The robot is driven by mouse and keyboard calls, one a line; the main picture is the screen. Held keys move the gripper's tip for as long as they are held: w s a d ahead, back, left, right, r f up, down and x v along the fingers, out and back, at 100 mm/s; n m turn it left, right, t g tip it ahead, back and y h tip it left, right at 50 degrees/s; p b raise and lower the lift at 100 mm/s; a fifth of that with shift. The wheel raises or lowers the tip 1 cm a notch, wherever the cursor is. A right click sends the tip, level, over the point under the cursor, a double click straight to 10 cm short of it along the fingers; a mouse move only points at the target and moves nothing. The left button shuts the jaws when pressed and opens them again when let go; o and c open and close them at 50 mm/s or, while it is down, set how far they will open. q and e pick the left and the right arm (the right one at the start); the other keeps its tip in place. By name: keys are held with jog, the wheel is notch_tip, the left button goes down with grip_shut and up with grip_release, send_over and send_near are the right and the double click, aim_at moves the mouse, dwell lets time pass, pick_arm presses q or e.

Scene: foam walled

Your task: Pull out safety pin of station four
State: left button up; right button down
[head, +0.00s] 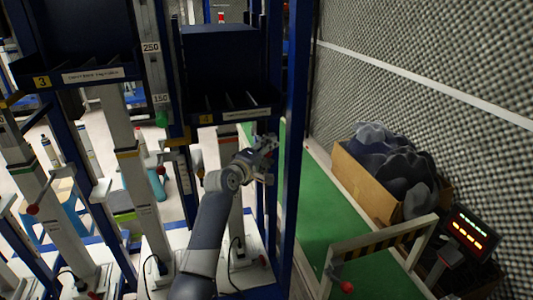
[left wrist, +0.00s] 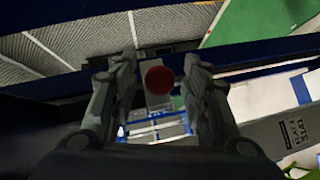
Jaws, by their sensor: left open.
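Station four is the blue bin unit (head: 222,65) with the yellow number plate 4 (head: 206,119), on a grey column. My left gripper (head: 265,150) is beside that column, just below the bin. In the left wrist view the left gripper (left wrist: 160,62) is open, with one finger on each side of a round red knob (left wrist: 159,80). The knob appears between the fingers with gaps on both sides; I cannot tell its depth from them. It sits in front of a grey bracket. In the head view my gripper hides this knob. My right gripper is not in view.
A blue upright (head: 292,120) stands close to the right of my gripper. Station three (head: 42,82) is on the left, with a red knob (head: 160,170) between the columns. A cardboard box (head: 365,185), a barrier (head: 385,240) and a lit panel (head: 470,232) are right, by green floor.

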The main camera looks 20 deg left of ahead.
pick_arm(q)
grip_shut()
jog(key=shift+s+d+p, duration=0.2)
jog(key=shift+s+p, duration=0.05)
jog(key=shift+p, duration=0.1)
jog(key=s+d+p, duration=0.2)
jog(key=s+p, duration=0.1)
jog(key=shift+s+d, duration=0.1)
jog(key=shift+s, duration=0.05)
grip_release()
